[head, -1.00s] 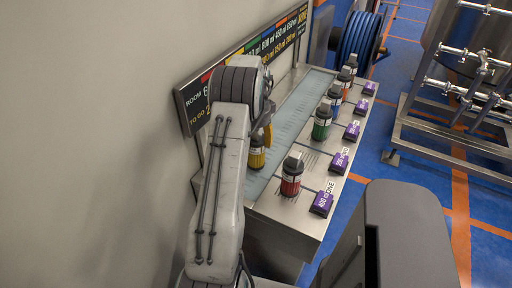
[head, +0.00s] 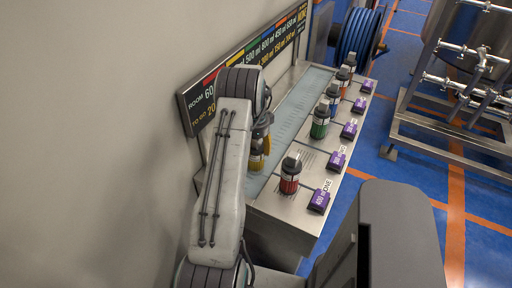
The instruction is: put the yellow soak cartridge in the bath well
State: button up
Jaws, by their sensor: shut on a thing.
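The yellow soak cartridge (head: 256,161) is upright at the near left end of the bench, partly hidden behind my arm. My gripper (head: 264,140) is at its top and shut on it, with the fingers largely hidden by my forearm. I cannot tell whether the cartridge's base touches the bench. The bath well (head: 292,112) appears as a long pale-blue strip along the back of the bench, below the sign board. The cartridge is at the near part of this strip; its exact position over it is unclear.
A red cartridge (head: 290,175), a green one (head: 320,124), a blue one (head: 333,97) and others stand in a row along the bench. Purple labels (head: 319,200) line the front edge. A sign board (head: 250,60) rises behind. A steel rack (head: 450,130) stands right.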

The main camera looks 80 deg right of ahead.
jog(key=o, duration=1.2)
jog(key=shift+o, duration=0.2)
notch_tip(320, 180, up, 5)
jog(key=shift+f+b, duration=0.15)
jog(key=shift+b, duration=0.35)
jog(key=shift+d+r+b, duration=0.1)
jog(key=shift+r+b, duration=0.2)
jog(key=shift+b, duration=0.3)
jog(key=shift+r+b, duration=1.55)
jog(key=shift+r, duration=1.85)
